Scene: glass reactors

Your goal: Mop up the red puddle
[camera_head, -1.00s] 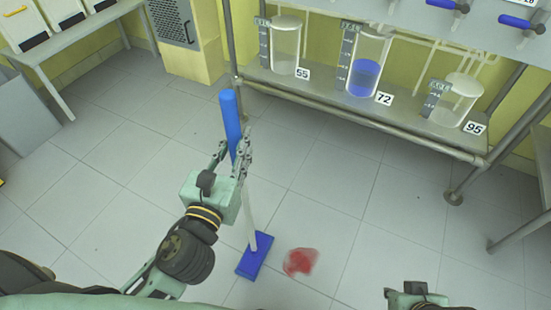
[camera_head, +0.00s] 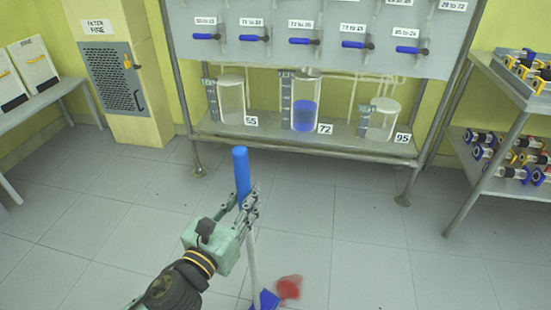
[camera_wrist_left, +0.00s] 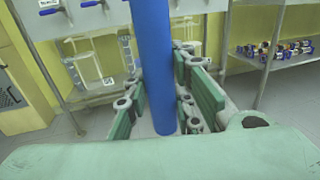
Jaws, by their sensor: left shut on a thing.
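My left gripper (camera_head: 250,203) is shut on the blue handle of a mop (camera_head: 242,175), held nearly upright. The blue handle also fills the middle of the left wrist view (camera_wrist_left: 153,65), between the green finger pads. The mop's pale shaft runs down to a blue head (camera_head: 266,301) at the bottom edge of the head view, partly cut off. The red puddle (camera_head: 289,287) lies on the floor just right of the mop head; whether they touch is hard to tell. My right gripper is not in view.
A metal rack ahead holds glass vessels on its lower shelf (camera_head: 330,144), one with blue liquid (camera_head: 304,115). Blue-handled valves line the panel above. A shelf with parts (camera_head: 505,140) stands right, a cabinet (camera_head: 113,80) left. The tiled floor (camera_head: 370,235) is open around the puddle.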

